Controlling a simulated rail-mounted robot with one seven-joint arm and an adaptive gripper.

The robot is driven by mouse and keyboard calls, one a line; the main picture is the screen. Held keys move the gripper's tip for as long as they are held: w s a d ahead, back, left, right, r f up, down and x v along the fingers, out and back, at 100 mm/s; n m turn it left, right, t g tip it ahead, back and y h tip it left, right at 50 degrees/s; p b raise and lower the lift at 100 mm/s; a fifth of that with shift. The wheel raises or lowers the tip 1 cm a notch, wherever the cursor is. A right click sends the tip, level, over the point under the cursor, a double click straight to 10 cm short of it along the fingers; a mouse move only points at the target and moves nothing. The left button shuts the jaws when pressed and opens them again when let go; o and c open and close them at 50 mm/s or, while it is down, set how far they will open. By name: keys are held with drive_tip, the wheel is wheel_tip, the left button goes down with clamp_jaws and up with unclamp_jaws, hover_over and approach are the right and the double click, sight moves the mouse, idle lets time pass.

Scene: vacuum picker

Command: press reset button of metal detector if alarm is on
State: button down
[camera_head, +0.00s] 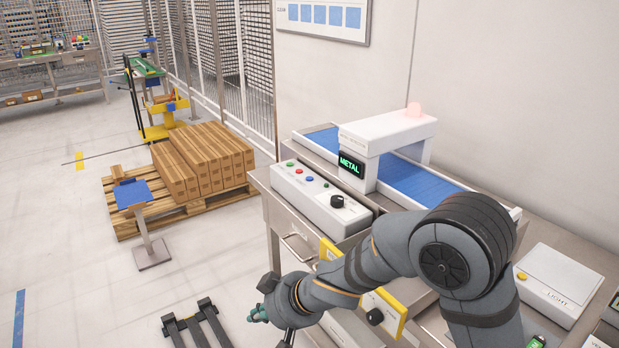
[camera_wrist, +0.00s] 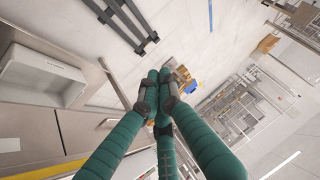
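The metal detector (camera_head: 388,128) is a white arch over a blue conveyor belt (camera_head: 420,182). Its display (camera_head: 350,164) reads METAL in green. No label tells which is the reset. My gripper (camera_head: 257,314) is low, in front of the bench and apart from the box. In the wrist view its teal fingers (camera_wrist: 161,97) meet at the tips, empty.
A white box marked LIGHT (camera_head: 556,285) is at the right. A pallet of cartons (camera_head: 200,162) and a blue-topped stand (camera_head: 135,194) are left of the bench. The wrist view shows a grey bin (camera_wrist: 40,75).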

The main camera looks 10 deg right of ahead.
drive_tip(key=w+r+p, duration=0.3)
drive_tip(key=r+p, duration=0.5)
drive_tip(key=r, duration=0.2)
drive_tip(key=w+r+m+y+p, duration=0.1)
drive_tip(key=w+r+p, duration=0.2)
drive_tip(key=r+p, duration=0.6)
drive_tip(key=shift+d+r, duration=0.2)
drive_tip(key=shift+r, duration=0.5)
